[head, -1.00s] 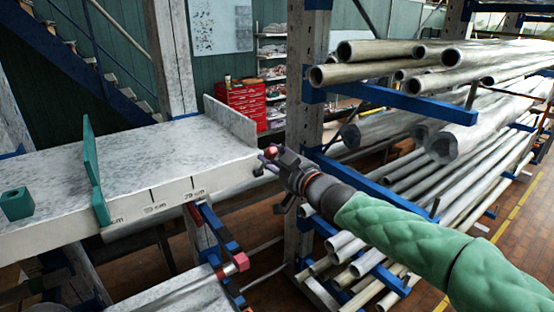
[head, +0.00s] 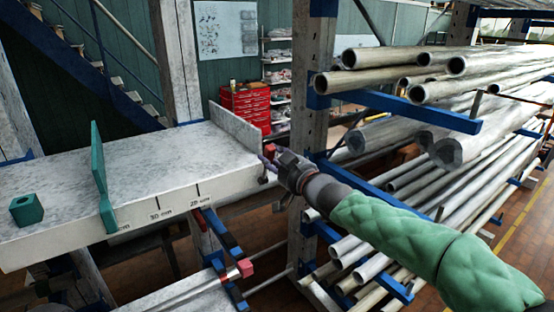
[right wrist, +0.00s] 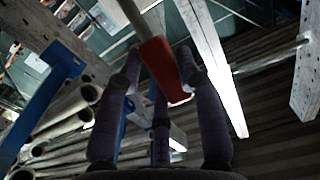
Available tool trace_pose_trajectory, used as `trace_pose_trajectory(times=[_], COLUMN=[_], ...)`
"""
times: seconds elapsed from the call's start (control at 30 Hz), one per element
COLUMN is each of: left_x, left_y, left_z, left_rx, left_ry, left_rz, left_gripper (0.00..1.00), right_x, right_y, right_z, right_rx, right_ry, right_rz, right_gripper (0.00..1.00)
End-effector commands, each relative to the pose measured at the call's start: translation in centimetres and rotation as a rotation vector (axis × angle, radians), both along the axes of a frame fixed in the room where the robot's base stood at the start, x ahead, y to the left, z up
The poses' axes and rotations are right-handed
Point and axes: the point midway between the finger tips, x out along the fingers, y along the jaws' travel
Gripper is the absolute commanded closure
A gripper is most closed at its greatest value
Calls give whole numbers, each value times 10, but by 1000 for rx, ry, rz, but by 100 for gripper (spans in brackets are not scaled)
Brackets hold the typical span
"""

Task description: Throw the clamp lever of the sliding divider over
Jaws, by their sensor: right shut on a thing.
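The teal divider plate (head: 103,178) stands upright on the pale speckled bench (head: 160,165), left of the centimetre marks on its front edge. My right gripper (head: 268,163) is at the bench's right end. Its fingers are around a red lever grip (head: 270,150), which is largely hidden in the head view. In the right wrist view, the red grip (right wrist: 163,70) sits between the fingers of my right gripper (right wrist: 160,78), with a grey rod leading up from it. I cannot tell how the lever joins the divider. My left gripper is not in view.
A teal block (head: 26,209) sits on the bench at the left. A raised plate (head: 237,128) closes the bench's right end. A rack of metal pipes (head: 400,72) with blue arms stands close to my right arm. Below the bench is another red piece (head: 245,268).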

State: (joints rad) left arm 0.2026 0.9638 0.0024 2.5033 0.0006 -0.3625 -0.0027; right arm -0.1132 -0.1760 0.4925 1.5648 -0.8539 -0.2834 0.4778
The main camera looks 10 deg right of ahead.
Motion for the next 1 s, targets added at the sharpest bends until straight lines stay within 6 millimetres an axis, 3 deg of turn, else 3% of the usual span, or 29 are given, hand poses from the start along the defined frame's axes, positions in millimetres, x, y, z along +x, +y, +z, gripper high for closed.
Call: trace_pose_trajectory(times=[1.0], left_x=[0], left_y=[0], left_z=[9], left_rx=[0], left_ry=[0], left_rz=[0], left_gripper=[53], right_x=[20], right_y=[11], right_z=[12], right_rx=[2], right_ry=[-10], right_rz=[8], right_gripper=[80])
